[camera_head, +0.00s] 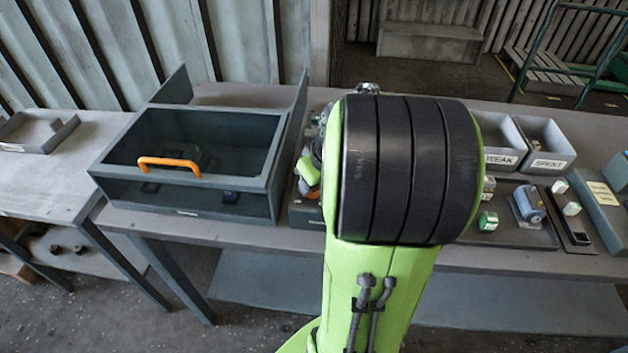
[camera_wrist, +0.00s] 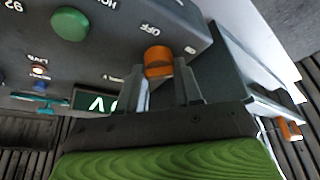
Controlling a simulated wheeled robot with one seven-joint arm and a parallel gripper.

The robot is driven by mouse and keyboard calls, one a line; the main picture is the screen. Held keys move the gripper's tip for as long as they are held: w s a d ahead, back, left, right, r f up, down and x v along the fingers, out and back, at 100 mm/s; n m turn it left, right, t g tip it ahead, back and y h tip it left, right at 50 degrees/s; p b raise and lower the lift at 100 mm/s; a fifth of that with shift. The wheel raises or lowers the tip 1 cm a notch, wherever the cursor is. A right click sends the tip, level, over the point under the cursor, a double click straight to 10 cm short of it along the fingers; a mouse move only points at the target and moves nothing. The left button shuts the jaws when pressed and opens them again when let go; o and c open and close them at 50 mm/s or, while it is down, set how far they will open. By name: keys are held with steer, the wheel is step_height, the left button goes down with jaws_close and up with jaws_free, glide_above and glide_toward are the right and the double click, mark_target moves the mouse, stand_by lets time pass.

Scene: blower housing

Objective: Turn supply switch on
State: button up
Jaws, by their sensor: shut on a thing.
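The supply switch looks to be an orange knob (camera_wrist: 158,60) on a dark grey panel (camera_wrist: 112,45) in the wrist view. The word OFF is printed close beside it. My gripper (camera_wrist: 162,82) has one finger on each side of the knob and is shut on it. The fingers partly cover the knob's lower sides, and its exact angle is hard to read. In the head view my own arm covers the panel and the gripper's grip.
A green round button (camera_wrist: 70,23) and a lit display (camera_wrist: 95,101) are on the same panel. A dark box (camera_head: 190,202) with an orange handle (camera_head: 168,163) stands left of my arm. Bins marked WEAK (camera_head: 499,158) and SPENT (camera_head: 548,162) stand to the right.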

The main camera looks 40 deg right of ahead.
steer(key=o, duration=1)
steer(key=shift+o, duration=0.2)
steer(key=shift+r, duration=0.1)
steer(key=p+v, duration=0.4)
steer(key=v, duration=1.1)
steer(key=shift+s+r+p, duration=0.2)
steer(key=shift+r+p, duration=0.05)
steer(key=shift+p, duration=0.1)
steer(key=shift+a, duration=0.1)
